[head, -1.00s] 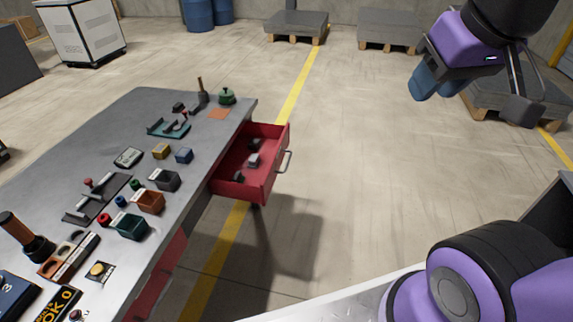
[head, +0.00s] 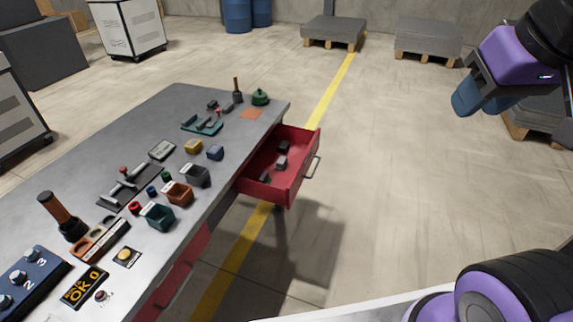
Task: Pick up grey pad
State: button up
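An open red drawer (head: 289,186) sticks out from the right side of the workbench. Several small dark grey pieces lie in it, including one grey block (head: 282,161) near the middle. They are too small for me to tell which, if any, is the grey pad. My gripper (head: 482,101), with blue fingers below a purple wrist, hangs in the air at the upper right, well away from the drawer and bench. Its fingers overlap from this angle, so their gap is unclear. I see nothing held in it.
The grey workbench (head: 105,155) carries small coloured bins, such as a teal one (head: 158,217), a clamp fixture (head: 128,187) and a blue button box (head: 30,283). Pallets (head: 333,32) stand at the back. The floor right of the drawer is clear.

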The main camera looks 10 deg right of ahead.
aim_at(282, 164)
jog(key=u, duration=2.75)
jog(key=z, duration=2.55)
jog(key=i, duration=1.35)
